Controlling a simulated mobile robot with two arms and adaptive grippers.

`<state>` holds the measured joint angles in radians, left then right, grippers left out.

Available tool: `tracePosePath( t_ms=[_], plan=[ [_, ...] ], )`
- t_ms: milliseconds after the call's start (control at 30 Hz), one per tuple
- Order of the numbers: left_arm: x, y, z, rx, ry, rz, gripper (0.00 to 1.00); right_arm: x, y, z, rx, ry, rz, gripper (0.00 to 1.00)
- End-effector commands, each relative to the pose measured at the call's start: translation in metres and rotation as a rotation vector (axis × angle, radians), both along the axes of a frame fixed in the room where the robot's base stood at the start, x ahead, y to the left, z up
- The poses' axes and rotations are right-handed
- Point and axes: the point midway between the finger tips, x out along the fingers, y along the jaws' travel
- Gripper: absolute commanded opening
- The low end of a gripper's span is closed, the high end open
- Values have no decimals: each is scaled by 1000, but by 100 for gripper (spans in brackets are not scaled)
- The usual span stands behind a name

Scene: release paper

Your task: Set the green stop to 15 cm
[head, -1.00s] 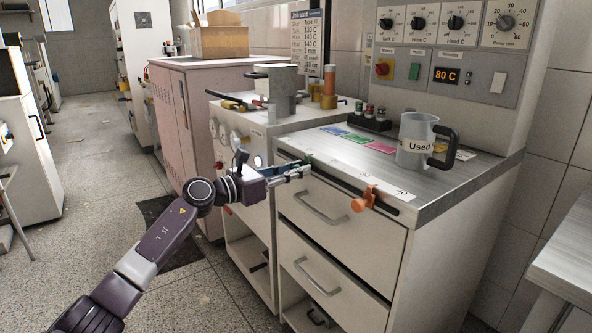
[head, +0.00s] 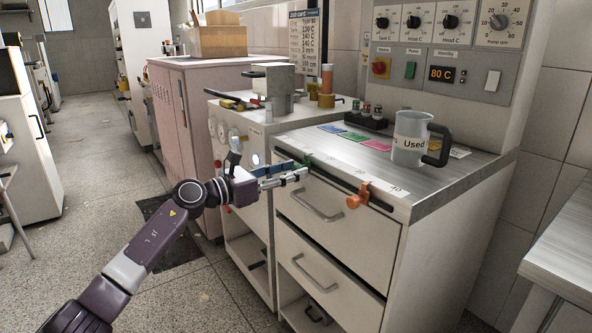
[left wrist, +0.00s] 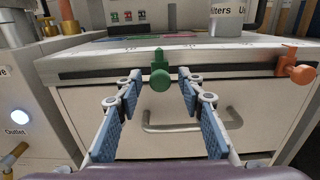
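The green stop (head: 307,160) sits on the dark rail along the front edge of the metal worktop, near its left end. In the left wrist view the green stop (left wrist: 160,72) hangs in front of the drawer, between and beyond my fingertips. My left gripper (head: 297,173) is just below and in front of it in the head view. In the left wrist view my left gripper (left wrist: 160,90) is open, with blue-padded fingers apart and nothing held. Scale numbers (head: 375,181) lie along the worktop edge, too small to read reliably. My right gripper is not in view.
An orange stop (head: 358,195) sits farther right on the same rail. A drawer handle (head: 317,206) sticks out below. A jug (head: 410,145) labelled "Used" and coloured cards (head: 377,144) are on the worktop. The floor on the left is clear.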

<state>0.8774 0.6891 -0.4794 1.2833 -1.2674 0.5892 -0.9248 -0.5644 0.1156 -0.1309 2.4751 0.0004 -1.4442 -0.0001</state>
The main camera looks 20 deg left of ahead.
Motion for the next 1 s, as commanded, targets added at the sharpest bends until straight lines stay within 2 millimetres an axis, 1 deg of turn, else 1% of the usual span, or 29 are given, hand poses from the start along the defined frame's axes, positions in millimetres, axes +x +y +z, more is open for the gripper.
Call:
tracePosePath(
  t_ms=[33,200,300,433,600,1000],
  plan=[
    [-8,7,-1,5,1,2,35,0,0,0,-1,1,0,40],
    [-38,31,-3,5,4,2,35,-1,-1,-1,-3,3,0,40],
    [-54,43,-2,5,3,2,35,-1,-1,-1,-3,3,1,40],
    [-70,55,-1,2,2,1,35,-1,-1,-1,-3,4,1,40],
    [-79,62,-1,1,1,0,35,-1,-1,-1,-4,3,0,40],
    [-80,63,0,1,0,0,35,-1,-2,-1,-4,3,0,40]
  ],
)
